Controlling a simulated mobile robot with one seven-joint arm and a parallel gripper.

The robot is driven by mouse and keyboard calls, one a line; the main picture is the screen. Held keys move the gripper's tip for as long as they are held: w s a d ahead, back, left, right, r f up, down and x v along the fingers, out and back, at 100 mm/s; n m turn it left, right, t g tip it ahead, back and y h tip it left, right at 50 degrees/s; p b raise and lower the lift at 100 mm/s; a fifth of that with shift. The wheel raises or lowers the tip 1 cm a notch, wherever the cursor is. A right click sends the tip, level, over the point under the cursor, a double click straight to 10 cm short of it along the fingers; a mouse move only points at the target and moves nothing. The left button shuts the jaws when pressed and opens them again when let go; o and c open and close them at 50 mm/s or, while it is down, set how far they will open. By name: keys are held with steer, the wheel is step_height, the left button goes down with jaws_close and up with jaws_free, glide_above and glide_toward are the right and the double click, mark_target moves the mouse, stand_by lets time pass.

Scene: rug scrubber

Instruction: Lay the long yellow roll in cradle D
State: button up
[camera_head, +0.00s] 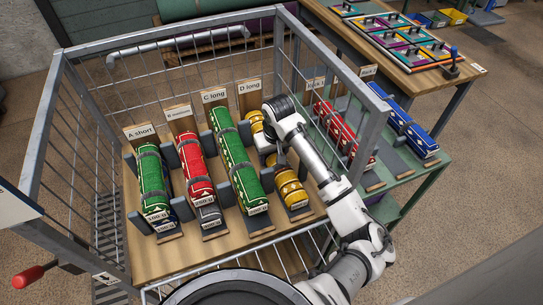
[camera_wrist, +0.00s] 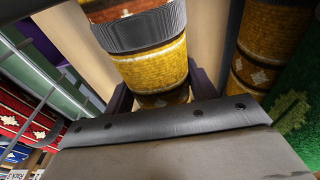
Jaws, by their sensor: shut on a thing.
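The long yellow roll (camera_head: 290,188), patterned with dark bands, lines up with cradle D, whose sign (camera_head: 249,87) reads "D long". My gripper (camera_head: 277,158) is shut on the roll near its middle and hides part of it. In the wrist view the yellow roll (camera_wrist: 155,65) has a grey strap and runs up behind my gripper's grey plate (camera_wrist: 170,125).
Green rolls lie in cradles A (camera_head: 153,185) and C (camera_head: 236,160), a red one (camera_head: 196,165) in B. The wire cage (camera_head: 75,150) surrounds them. A green bench (camera_head: 415,170) at right holds red (camera_head: 343,130) and blue (camera_head: 405,120) rolls. A second yellow patterned surface (camera_wrist: 260,45) shows right.

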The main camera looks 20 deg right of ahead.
steer(key=shift+r, duration=0.2)
steer(key=shift+s, duration=0.1)
steer(key=shift+f, duration=0.2)
steer(key=o, duration=1.3)
steer(key=shift+o, duration=0.2)
steer(key=shift+r, duration=0.1)
steer(key=r, duration=0.4)
steer(key=s+r, duration=0.1)
steer(key=r, duration=0.3)
steer(key=r+b, duration=0.1)
steer(key=r, duration=0.3)
steer(key=shift+s, duration=0.4)
